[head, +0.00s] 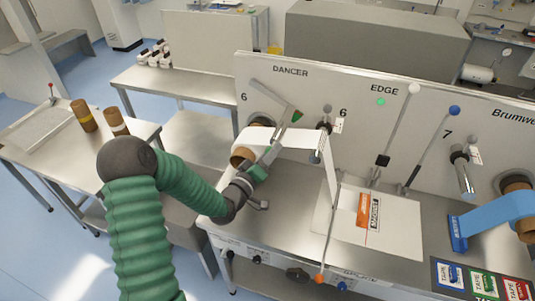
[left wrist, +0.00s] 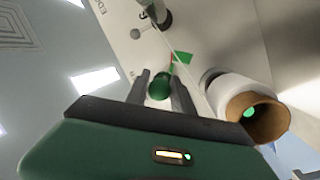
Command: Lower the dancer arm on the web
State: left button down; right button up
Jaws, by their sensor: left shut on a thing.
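The dancer arm (head: 274,99) is a grey bar under the DANCER label on the upright panel. It slopes down to the right towards a small green and red mark. The white web (head: 290,137) runs from a roll with a brown core (head: 242,155) to a roller, then hangs down. My left gripper (head: 270,155) is in front of the web, below the bar's lower end. In the left wrist view, its dark fingers (left wrist: 160,92) are closed around a rounded green knob (left wrist: 158,86). The knob's join to the dancer arm is hidden. My right gripper is not seen.
Two long levers, one with a white knob (head: 414,89) and one with a blue knob (head: 455,110), stand right of the web. A white board (head: 400,235) lies on the bench below. A blue strip (head: 490,214) and tape cards are at the right.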

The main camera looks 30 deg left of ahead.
pick_arm(q)
notch_tip(320, 180, up, 12)
jog(key=d+n+t+y+p, duration=0.1)
jog(key=n+y+p, duration=0.1)
jog(key=n+p, duration=0.4)
jog(key=shift+n+p, duration=0.3)
jog(key=shift+n, duration=1.4)
jog(key=shift+w+r, duration=0.1)
jog(key=c, duration=1.2)
grip_release()
jog(key=shift+o, duration=0.5)
jog(key=shift+a, duration=0.1)
